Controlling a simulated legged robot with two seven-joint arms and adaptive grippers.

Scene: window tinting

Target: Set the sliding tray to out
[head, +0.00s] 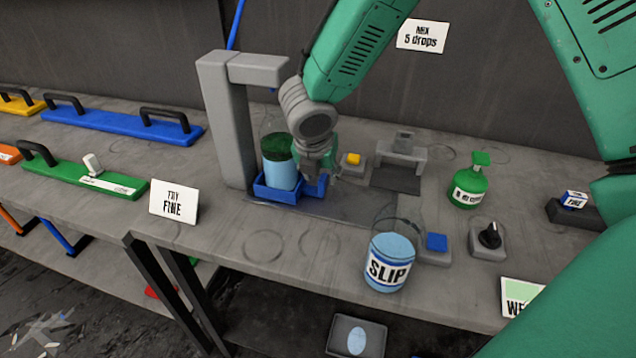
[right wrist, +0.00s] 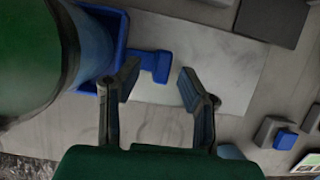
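The sliding tray is a small blue tray (head: 277,196) at the foot of a grey post-and-arm stand (head: 222,120). A jar with light blue contents and a dark green upper part (head: 281,165) stands in it. A blue handle (head: 316,187) sticks out from its right side. My right gripper (head: 318,172) points down at the handle. In the right wrist view my gripper (right wrist: 159,82) is open, with the handle (right wrist: 155,66) showing between its fingertips and neither finger visibly touching it. The tray's rim (right wrist: 122,35) is partly hidden by the jar. My left gripper is not in view.
A SLIP bucket (head: 390,262), a blue button (head: 436,243) and a black knob (head: 490,236) stand at the front right. A green bottle (head: 470,182) and a yellow button (head: 352,160) are behind. A TRY FINE card (head: 173,203) stands left.

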